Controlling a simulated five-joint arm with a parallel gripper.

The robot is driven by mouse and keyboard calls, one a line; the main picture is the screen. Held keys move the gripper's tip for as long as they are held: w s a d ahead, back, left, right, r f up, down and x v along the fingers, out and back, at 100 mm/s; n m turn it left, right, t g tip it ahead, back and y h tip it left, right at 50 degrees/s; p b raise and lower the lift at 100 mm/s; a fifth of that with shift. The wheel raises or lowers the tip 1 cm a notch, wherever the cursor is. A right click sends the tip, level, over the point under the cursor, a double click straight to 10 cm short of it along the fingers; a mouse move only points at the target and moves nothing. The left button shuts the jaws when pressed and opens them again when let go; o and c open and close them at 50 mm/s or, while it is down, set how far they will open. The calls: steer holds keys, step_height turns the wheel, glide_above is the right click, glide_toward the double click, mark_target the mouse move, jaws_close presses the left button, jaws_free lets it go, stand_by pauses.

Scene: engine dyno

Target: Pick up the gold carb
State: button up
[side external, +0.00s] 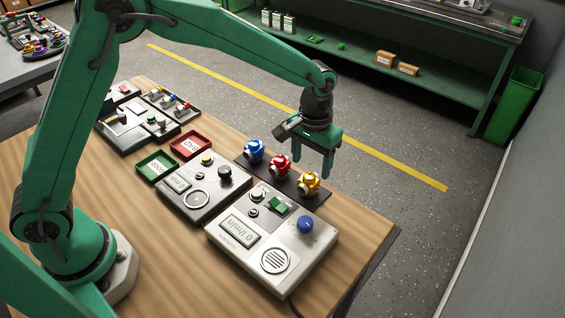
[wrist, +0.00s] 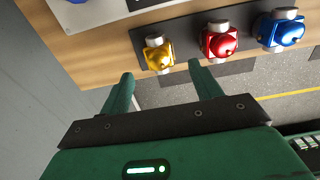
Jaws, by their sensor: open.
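The gold carb (side external: 308,183) stands at the right end of a row on a dark mat (side external: 258,171) at the table's far edge. It also shows in the wrist view (wrist: 159,55), left of the red and blue carbs. My gripper (side external: 312,164) is above and beyond the row in the side view, pointing down, near the red and gold carbs. In the wrist view my gripper (wrist: 160,85) has its two fingers apart and nothing between them. The gold carb lies just past the gap between the fingertips, apart from them.
The red carb (side external: 280,165) and blue carb (side external: 253,151) stand close beside the gold one. A light control box (side external: 262,238) with a blue knob (side external: 305,224) is in front. Red (side external: 190,146) and green (side external: 156,166) trays lie left. Open floor lies beyond the table edge.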

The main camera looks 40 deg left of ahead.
mark_target(310, 176)
steer(key=shift+s+f, duration=0.15)
steer(key=shift+f, duration=3.4)
steer(key=c, duration=1.2)
steer(key=shift+o, duration=0.2)
steer(key=shift+r, duration=0.2)
steer(key=shift+r, duration=0.55)
steer(key=r, duration=0.3)
steer(key=shift+s+d+r, duration=0.1)
steer(key=shift+s+d, duration=0.2)
steer(key=s+d+r, duration=0.2)
steer(key=s, duration=0.1)
steer(key=s+d+r, duration=0.2)
steer(key=s, duration=0.1)
steer(key=s+d+r, duration=0.2)
steer(key=shift+s+d+r, duration=0.2)
steer(key=shift+s+d, duration=0.05)
steer(key=shift+s, duration=0.15)
